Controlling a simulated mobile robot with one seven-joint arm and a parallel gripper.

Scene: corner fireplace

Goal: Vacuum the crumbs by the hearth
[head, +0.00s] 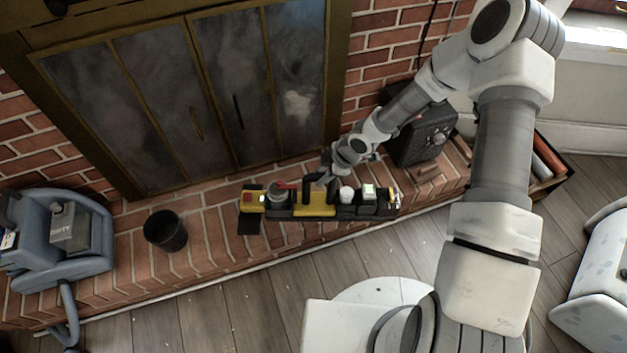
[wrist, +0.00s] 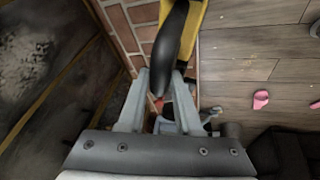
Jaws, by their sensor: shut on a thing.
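A long yellow and black device (head: 316,210) with an arched black handle is at the brick hearth's front edge. My gripper (head: 328,174) is at that handle from behind. In the wrist view my gripper (wrist: 161,80) is shut on the black handle (wrist: 171,45), with the yellow body (wrist: 191,28) beside it. I cannot tell whether the device rests on the bricks or is held above them. A blue-grey vacuum-like machine (head: 85,235) with a hose stands at the hearth's left end. Small pale crumbs (head: 200,318) are scattered on the wood floor; a pink bit (wrist: 261,99) shows in the wrist view.
A dark cup-shaped bin (head: 165,231) stands on the hearth (head: 210,255), left of the device. A black box (head: 420,137) and wood pieces stand at the right, by a crate (head: 556,178). Fireplace doors (head: 190,95) rise behind. Open floor (head: 270,305) lies in front.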

